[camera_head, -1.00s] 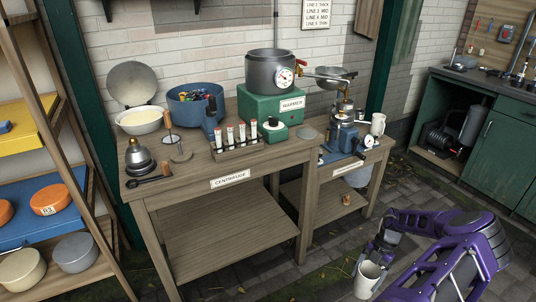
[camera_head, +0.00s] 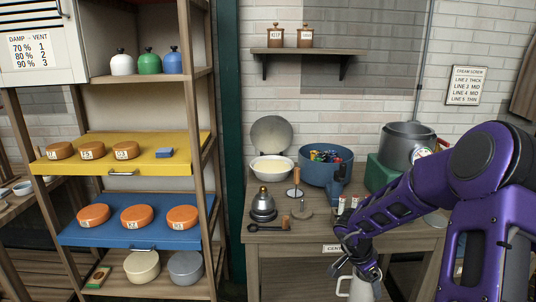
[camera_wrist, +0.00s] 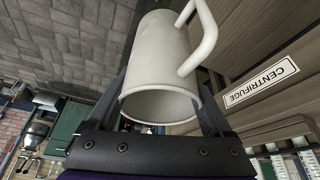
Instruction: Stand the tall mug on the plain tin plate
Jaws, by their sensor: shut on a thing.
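My gripper (camera_head: 364,270) is shut on a tall off-white mug (camera_head: 356,289) in front of the workbench, low in the head view. In the wrist view the mug (camera_wrist: 165,62) sits between the two dark fingers, its open rim toward the camera and its handle to the upper right. The mug's lower part is cut off in the head view.
A shelf rack with yellow (camera_head: 190,147) and blue (camera_head: 75,236) trays of round cheeses stands left.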

